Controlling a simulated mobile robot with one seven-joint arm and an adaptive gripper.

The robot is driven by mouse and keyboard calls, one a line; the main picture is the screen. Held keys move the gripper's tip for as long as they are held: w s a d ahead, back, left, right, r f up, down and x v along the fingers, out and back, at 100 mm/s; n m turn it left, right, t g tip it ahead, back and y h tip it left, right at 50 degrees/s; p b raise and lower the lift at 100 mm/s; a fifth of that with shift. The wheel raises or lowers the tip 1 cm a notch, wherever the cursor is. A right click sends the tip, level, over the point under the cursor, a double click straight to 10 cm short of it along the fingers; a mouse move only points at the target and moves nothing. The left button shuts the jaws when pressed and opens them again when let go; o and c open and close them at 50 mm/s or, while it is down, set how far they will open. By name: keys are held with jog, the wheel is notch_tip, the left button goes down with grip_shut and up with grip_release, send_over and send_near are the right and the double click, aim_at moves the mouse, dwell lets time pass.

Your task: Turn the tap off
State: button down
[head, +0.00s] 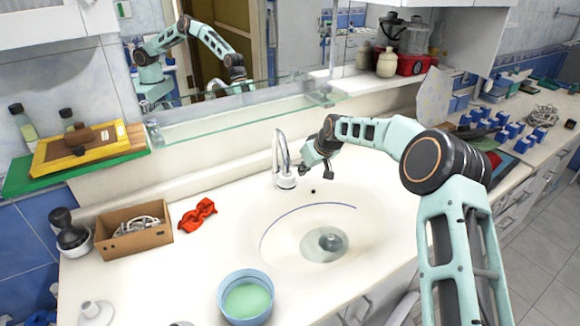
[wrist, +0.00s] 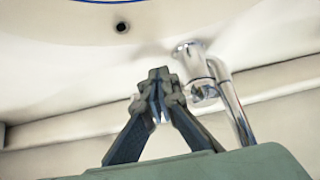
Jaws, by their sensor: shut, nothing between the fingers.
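The chrome tap (head: 283,165) stands at the back rim of the white basin (head: 275,215), with a tall curved spout. My gripper (head: 328,173) is just right of the tap in the head view, above the back of the basin. In the wrist view, the tap (wrist: 195,62) is close on the right of my gripper (wrist: 158,82), whose fingertips are together and empty. Whether a fingertip touches the tap's body is unclear. A clear round patch surrounds the dark drain (head: 330,242); I cannot tell if water is running.
A blue bowl (head: 246,303) with green contents stands at the front edge. A red object (head: 198,212) and a cardboard box (head: 133,230) lie left of the basin. A glass shelf (head: 235,117) and a mirror are behind the tap.

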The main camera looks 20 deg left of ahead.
jog(key=shift+d+r, duration=0.1)
jog(key=shift+r, duration=0.05)
notch_tip(320, 180, up, 7)
jog(key=p, duration=0.2)
jog(key=shift+s+d, duration=0.2)
jog(key=shift+s, duration=0.2)
dwell(0.3)
